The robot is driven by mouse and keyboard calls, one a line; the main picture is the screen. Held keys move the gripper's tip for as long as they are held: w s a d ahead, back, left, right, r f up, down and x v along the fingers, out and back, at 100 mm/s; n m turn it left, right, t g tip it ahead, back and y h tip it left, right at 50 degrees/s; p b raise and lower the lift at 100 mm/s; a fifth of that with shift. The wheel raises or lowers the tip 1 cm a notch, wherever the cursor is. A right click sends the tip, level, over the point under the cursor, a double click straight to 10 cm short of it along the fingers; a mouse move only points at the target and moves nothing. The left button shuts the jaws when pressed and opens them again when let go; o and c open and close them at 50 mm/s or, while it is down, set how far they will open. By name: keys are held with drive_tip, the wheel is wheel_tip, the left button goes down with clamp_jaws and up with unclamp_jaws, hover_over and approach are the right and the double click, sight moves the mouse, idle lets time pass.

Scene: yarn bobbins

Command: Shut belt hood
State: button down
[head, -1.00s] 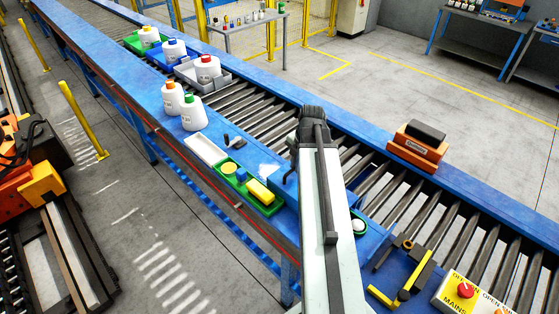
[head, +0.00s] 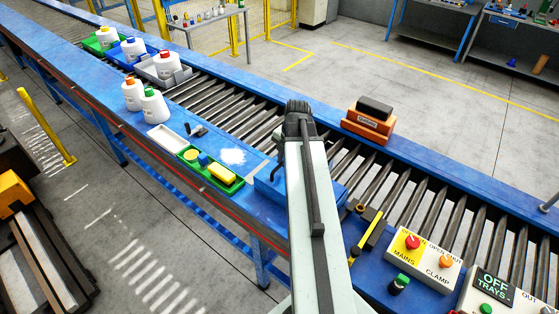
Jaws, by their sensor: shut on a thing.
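A blue box-like cover (head: 268,188), which looks like the belt hood, sits at the near side of the conveyor, right of the green tray. My pale arm crosses in front of it and hides its middle. A dark bent piece shows at its upper edge beside the arm. I cannot tell how far the hood is open. My gripper is hidden behind my arm, so neither its fingers nor what they hold can be seen.
A green tray (head: 238,185) with a yellow block, a white tray (head: 167,139) and white bottles (head: 154,106) stand left. An orange block with a dark top (head: 369,118) sits on the far rail. Control boxes (head: 424,262) and a yellow-handled tool (head: 367,236) lie right.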

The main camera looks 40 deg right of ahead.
drive_tip(key=shift+s+d+f, duration=0.1)
drive_tip(key=shift+s+d, duration=0.05)
drive_tip(key=shift+s, duration=0.15)
drive_tip(key=c, duration=1.5)
unclamp_jaws()
drive_tip(key=shift+o, duration=0.2)
drive_tip(key=shift+r, duration=0.2)
drive_tip(key=p+v, duration=0.7)
drive_tip(key=shift+r+p, duration=0.3)
drive_tip(key=shift+p, duration=0.05)
